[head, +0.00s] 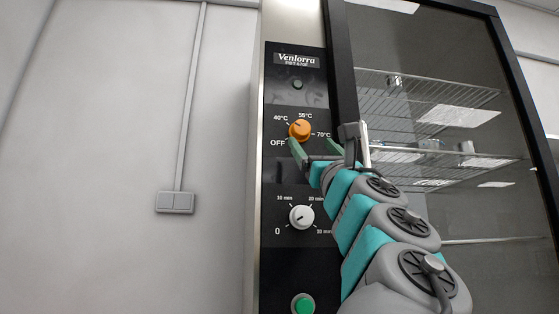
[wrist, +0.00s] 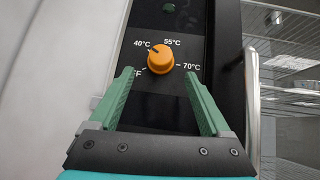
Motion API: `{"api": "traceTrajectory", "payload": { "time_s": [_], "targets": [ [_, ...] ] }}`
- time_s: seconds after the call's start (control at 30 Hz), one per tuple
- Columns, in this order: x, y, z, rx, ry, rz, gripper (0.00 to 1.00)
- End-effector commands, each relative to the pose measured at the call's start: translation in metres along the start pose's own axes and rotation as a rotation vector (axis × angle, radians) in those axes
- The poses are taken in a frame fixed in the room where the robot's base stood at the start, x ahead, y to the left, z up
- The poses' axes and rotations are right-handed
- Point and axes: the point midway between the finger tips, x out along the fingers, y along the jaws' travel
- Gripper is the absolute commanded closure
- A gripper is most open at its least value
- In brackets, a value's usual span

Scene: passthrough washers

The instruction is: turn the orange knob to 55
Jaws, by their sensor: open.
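The orange knob (head: 300,129) sits on the dark control panel (head: 284,188), ringed by the marks OFF, 40°C, 55°C and 70°C. It also shows in the wrist view (wrist: 160,59). Its dark pointer line tilts to the upper left, near the 40°C side and left of 55°C. My gripper (head: 315,147) has its two green fingers spread apart with nothing between them. In the wrist view my gripper (wrist: 158,76) has its fingertips just below the knob, one to each side. I see no contact with the knob.
A white timer knob (head: 302,217) and a green button (head: 303,305) are lower on the panel. A metal door handle (head: 361,150) stands close to the right of my gripper, in front of the glass door (head: 440,60). A wall switch (head: 175,202) is at left.

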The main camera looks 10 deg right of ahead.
Motion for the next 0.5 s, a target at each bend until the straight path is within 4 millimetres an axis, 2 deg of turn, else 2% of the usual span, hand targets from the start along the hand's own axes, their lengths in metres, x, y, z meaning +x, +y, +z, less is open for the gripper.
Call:
{"api": "traceTrajectory", "payload": {
  "time_s": [0.5],
  "targets": [
    [0.068,-0.002,0.003,0.006,-0.002,-0.002,0.18]
  ]
}}
